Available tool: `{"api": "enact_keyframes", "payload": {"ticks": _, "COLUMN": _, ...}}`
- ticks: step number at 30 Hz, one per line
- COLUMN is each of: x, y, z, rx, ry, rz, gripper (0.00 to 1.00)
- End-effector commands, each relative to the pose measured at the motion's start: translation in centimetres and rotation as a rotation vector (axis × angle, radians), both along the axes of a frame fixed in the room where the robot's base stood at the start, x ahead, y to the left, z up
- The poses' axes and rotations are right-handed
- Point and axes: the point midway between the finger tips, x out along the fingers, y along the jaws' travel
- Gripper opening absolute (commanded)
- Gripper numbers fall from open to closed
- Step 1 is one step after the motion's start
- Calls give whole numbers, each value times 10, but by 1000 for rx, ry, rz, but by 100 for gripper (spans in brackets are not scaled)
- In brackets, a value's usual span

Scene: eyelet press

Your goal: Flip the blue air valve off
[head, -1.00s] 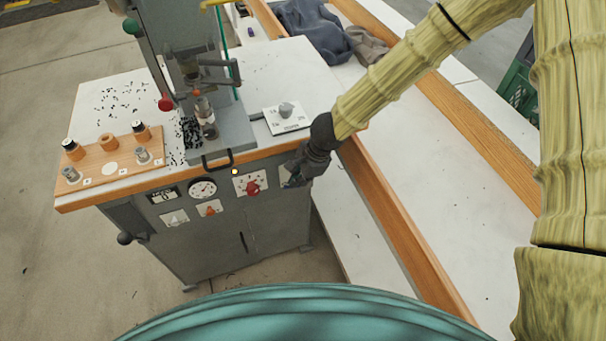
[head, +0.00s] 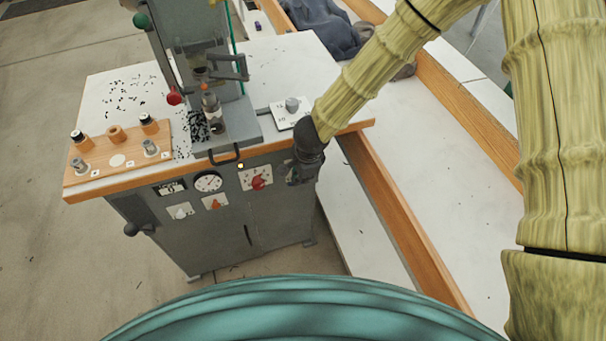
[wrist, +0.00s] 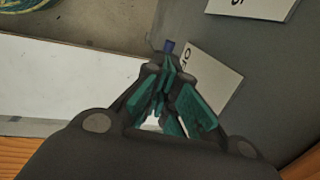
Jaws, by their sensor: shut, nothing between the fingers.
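The blue air valve (wrist: 168,46) shows in the wrist view as a small blue tip just beyond my fingertips. A white label plate (wrist: 212,78) with partly hidden lettering lies beside it on the grey panel. My gripper (wrist: 166,66) has teal fingers closed together at the tips, with nothing held. The tips are very close to the blue piece; I cannot tell whether they touch it. In the head view my gripper (head: 291,178) is at the right end of the press's front panel, and the valve is hidden behind it.
The grey press cabinet (head: 222,238) carries a red knob (head: 258,183), a gauge (head: 208,182), an orange switch (head: 214,203) and a white switch (head: 181,212). The wood-edged worktop (head: 350,126) overhangs the panel. A wooden rail (head: 400,220) runs along the right.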

Motion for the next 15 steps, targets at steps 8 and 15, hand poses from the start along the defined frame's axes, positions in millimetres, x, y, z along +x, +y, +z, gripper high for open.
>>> {"api": "enact_keyframes", "payload": {"ticks": 8, "x": -1, "y": 3, "z": -2, "rx": -75, "ry": -24, "rz": 1, "gripper": 0}}
{"api": "enact_keyframes", "payload": {"ticks": 15, "x": -1, "y": 3, "z": -3, "rx": -81, "ry": -27, "rz": 0, "gripper": 0}}
